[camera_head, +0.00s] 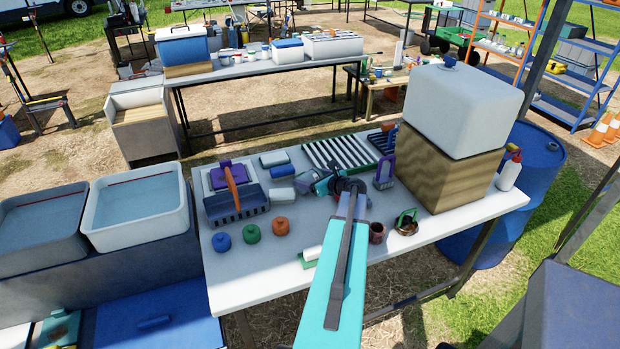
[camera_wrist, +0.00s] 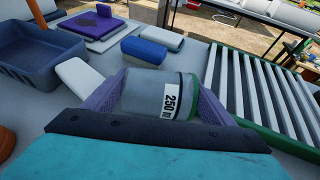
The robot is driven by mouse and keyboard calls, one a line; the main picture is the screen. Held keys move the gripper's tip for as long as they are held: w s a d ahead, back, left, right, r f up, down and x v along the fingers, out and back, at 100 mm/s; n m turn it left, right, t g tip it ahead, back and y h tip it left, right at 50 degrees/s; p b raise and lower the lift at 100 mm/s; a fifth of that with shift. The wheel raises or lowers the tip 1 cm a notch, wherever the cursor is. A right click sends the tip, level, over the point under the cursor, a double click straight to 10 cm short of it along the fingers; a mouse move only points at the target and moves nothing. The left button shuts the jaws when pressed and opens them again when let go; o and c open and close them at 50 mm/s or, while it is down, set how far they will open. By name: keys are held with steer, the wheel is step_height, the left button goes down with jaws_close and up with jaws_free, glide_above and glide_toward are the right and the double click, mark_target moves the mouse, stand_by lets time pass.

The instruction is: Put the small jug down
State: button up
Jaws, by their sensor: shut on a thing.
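The small jug (camera_wrist: 148,92) is a grey cylinder with a white "250 m" label, a black line and a green edge. It sits between the two purple-grey fingers of my gripper (camera_wrist: 155,100) in the wrist view. Its label reads sideways, so the jug appears tipped over on its side. My gripper also shows in the head view (camera_head: 312,186), over the middle of the white table (camera_head: 240,275). There my gripper and arm hide much of the jug. I cannot tell whether the jug touches the table.
A slatted rack (camera_head: 335,152) stands just behind my gripper. A blue basket (camera_head: 236,205), a white block (camera_head: 282,195) and a blue block (camera_head: 282,171) lie left. Coloured lids (camera_head: 281,227) stand in front. A wooden box (camera_head: 450,175) with a white tank (camera_head: 462,105) stands right.

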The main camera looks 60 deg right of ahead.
steer(key=shift+f, duration=0.15)
steer(key=o, duration=1.1)
steer(key=shift+p, duration=0.3)
steer(key=shift+s+a, duration=0.1)
steer(key=shift+s, duration=0.2)
steer(key=b+v, duration=0.5)
steer(key=v, duration=0.8)
steer(key=shift+a+r, duration=0.1)
steer(key=shift+r, duration=0.15)
